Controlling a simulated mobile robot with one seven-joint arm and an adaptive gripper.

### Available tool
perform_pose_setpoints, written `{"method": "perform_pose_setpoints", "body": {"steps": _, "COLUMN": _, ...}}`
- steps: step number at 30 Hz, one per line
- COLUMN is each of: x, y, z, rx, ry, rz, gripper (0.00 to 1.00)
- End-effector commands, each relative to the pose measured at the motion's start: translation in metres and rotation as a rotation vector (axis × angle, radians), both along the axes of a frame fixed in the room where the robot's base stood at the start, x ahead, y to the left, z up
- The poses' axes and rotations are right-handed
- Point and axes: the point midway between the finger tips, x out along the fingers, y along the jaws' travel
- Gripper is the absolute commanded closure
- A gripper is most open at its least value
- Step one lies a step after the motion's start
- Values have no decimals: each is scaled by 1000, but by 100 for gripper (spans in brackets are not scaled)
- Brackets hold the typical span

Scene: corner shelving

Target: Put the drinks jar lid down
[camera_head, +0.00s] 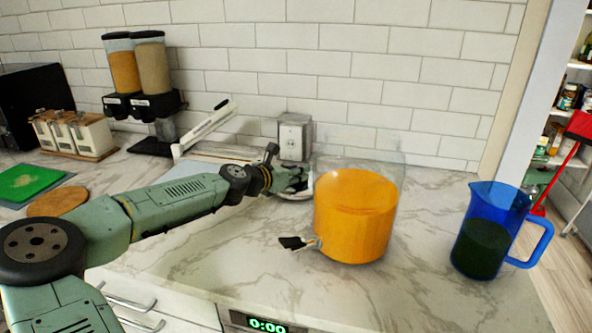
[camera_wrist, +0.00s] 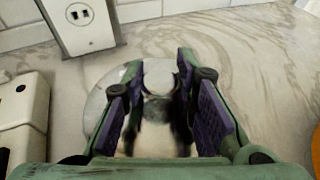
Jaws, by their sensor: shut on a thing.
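The drinks jar (camera_head: 355,220) is a clear glass with orange drink and a tap at its front left. It stands open on the marble counter. Its shiny round lid (camera_wrist: 97,103) lies flat under my gripper (camera_wrist: 158,78), whose two purple-padded fingers are shut on the lid's knob (camera_wrist: 158,76). In the head view, my gripper (camera_head: 291,180) is just left of the jar, low over the counter, with the lid's pale rim (camera_head: 292,196) below it. I cannot tell whether the lid touches the counter. My fingers hide part of it.
A grey socket box (camera_head: 294,137) stands close behind the lid, by the tiled wall. A white slicer-like device (camera_head: 205,128) is to the left. A blue pitcher (camera_head: 488,232) stands right of the jar. The counter in front (camera_head: 225,255) is clear.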

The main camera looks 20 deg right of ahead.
Motion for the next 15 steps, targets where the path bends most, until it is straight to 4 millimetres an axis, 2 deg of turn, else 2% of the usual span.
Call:
{"method": "perform_pose_setpoints", "body": {"steps": 5, "x": 0, "y": 0, "z": -2, "rx": -1, "ry": -1, "rz": 0, "gripper": 100}}
{"method": "perform_pose_setpoints", "body": {"steps": 6, "x": 0, "y": 0, "z": -1, "rx": 1, "ry": -1, "rz": 0, "gripper": 72}}
{"method": "perform_pose_setpoints", "body": {"steps": 15, "x": 0, "y": 0, "z": -1, "rx": 0, "ry": 0, "rz": 0, "gripper": 54}}
